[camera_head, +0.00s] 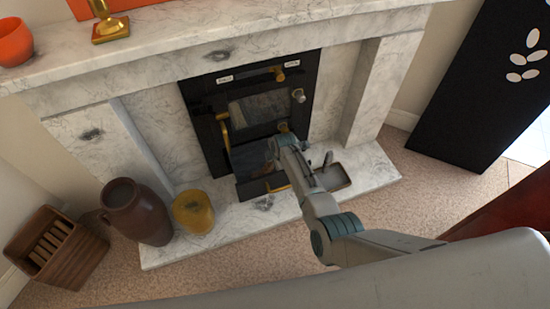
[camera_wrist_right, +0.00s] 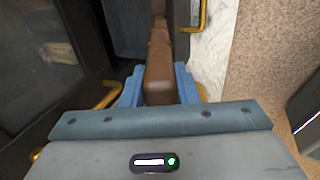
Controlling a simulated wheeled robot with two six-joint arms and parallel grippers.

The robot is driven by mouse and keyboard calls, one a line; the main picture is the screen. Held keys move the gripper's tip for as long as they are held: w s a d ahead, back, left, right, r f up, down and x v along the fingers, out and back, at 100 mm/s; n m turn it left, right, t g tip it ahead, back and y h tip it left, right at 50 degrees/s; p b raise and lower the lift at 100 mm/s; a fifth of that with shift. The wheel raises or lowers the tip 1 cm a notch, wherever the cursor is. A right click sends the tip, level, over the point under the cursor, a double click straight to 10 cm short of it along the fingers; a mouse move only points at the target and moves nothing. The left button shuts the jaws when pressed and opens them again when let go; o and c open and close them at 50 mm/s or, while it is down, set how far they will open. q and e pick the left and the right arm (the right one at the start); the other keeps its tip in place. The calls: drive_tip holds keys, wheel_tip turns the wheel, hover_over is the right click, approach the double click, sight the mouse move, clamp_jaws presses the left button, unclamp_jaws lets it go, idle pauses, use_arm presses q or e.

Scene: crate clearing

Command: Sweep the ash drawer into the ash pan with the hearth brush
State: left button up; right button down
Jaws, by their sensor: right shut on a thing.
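My right gripper (camera_head: 275,148) reaches in front of the black stove and is shut on a brown wooden handle (camera_wrist_right: 158,75), which runs forward from between its blue fingers in the right wrist view. This appears to be the hearth brush; its bristles are hidden. The dark ash drawer (camera_head: 250,157) sits low at the stove front, with a brass handle (camera_head: 278,188), also seen in the wrist view (camera_wrist_right: 203,15). Its contents are too dark to tell. A dark shallow tray, apparently the ash pan (camera_head: 340,178), lies on the hearth right of the drawer, partly behind my right arm. My left gripper is not in view.
The black stove (camera_head: 213,140) has brass handles and stands in a marble surround. On the marble hearth (camera_head: 165,254), a yellow pot (camera_head: 194,212) and a brown jug (camera_head: 135,212) stand at left, beside a wooden crate (camera_head: 75,262). A black panel (camera_head: 470,100) stands at right.

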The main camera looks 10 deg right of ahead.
drive_tip(key=shift+f, duration=0.1)
drive_tip(key=d, duration=0.3)
drive_tip(key=shift+f, duration=0.1)
idle(0.3)
